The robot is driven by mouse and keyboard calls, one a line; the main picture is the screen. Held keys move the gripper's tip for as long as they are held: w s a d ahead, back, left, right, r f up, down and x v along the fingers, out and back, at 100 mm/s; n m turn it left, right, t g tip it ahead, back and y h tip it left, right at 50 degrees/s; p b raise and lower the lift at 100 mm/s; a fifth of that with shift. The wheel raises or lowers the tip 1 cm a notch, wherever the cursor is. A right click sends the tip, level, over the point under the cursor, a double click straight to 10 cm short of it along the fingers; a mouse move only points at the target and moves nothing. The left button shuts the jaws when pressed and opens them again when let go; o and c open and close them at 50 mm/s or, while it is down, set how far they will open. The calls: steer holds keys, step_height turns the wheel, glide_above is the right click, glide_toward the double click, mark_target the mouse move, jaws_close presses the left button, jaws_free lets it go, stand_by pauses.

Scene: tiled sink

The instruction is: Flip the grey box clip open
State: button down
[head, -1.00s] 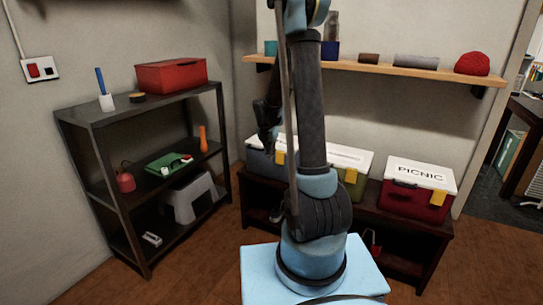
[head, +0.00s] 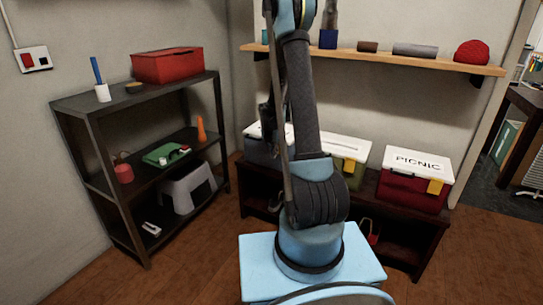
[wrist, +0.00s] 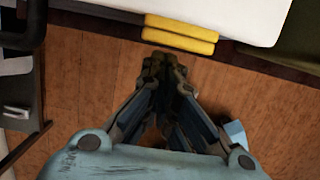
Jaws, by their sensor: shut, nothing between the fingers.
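The grey box (head: 262,152) with a white lid (head: 252,130) stands at the left end of the low dark bench, partly hidden behind my arm in the head view. Its yellow clip (wrist: 180,34) shows in the wrist view at the edge of the white lid (wrist: 245,14). I cannot tell whether the clip is up or down. My gripper (wrist: 165,68) is shut and empty, its fingertips just below the clip in the wrist view. I cannot tell whether they touch it. In the head view the gripper is mostly hidden behind my arm.
A green box (head: 352,172) and a red PICNIC box (head: 413,185) stand to the right on the bench (head: 400,225). A wooden shelf (head: 400,58) hangs above. A dark rack (head: 115,180) stands left. Wooden floor (wrist: 90,75) is clear below the gripper.

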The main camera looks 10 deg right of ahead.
steer(key=shift+w+d, duration=0.15)
steer(key=shift+w+d+f, duration=0.25)
steer(key=shift+w+f, duration=0.05)
stand_by(0.3)
steer(key=shift+r, duration=0.15)
steer(key=shift+r, duration=0.65)
